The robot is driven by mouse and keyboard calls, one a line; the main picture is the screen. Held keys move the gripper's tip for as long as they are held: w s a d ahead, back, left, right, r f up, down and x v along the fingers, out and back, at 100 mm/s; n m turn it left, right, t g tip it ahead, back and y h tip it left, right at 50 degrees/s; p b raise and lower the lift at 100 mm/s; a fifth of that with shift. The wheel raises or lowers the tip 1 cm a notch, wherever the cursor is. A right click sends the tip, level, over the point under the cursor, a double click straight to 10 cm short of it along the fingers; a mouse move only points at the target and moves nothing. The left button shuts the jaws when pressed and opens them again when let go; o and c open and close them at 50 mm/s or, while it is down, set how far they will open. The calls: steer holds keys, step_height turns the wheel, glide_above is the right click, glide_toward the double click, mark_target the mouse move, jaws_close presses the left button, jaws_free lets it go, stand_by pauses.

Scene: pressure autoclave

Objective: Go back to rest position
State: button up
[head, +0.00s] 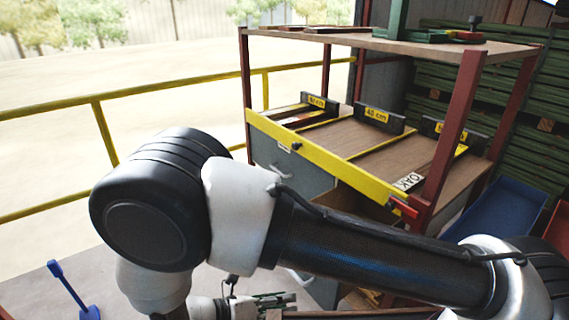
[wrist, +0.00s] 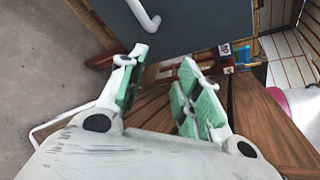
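My gripper (wrist: 162,62) shows in the wrist view with its two green-padded fingers apart and nothing between them. A dark grey panel with a white curved handle (wrist: 147,14) lies beyond the fingertips; I cannot tell the exact gap. In the head view my gripper (head: 272,303) is small at the bottom edge, partly cut off and below my arm. My arm stretches across the lower part of the head view, its elbow at the left.
A workbench with a yellow front rail (head: 325,160) and red posts stands behind my arm, with grey cabinet doors (head: 290,178) below. Yellow railing (head: 100,125) runs at left. A blue bin (head: 500,215) is at right. Wooden boards (wrist: 265,125) lie beside my gripper.

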steer(key=w+d+r+m+g+y, duration=0.35)
steer(key=d+r+m, duration=0.35)
steer(key=r+m, duration=0.4)
steer(key=w+d+r+m+g+y, duration=0.2)
steer(key=d+r+m+g+y, duration=0.25)
steer(key=d+r+m, duration=0.6)
steer(key=s+d+r+m+t+y, duration=0.2)
steer(key=d+r+m, duration=0.3)
steer(key=d+r, duration=0.3)
steer(key=s+d+r+m+t+y, duration=0.2)
steer(key=s+d+r+m+t, duration=0.2)
steer(key=d+r, duration=0.5)
steer(key=d+m, duration=0.1)
steer(key=d, duration=0.1)
steer(key=shift+d+r+m+t+y, duration=0.15)
steer(key=shift+d+m+t+y, duration=0.15)
steer(key=shift+d+m+t, duration=0.1)
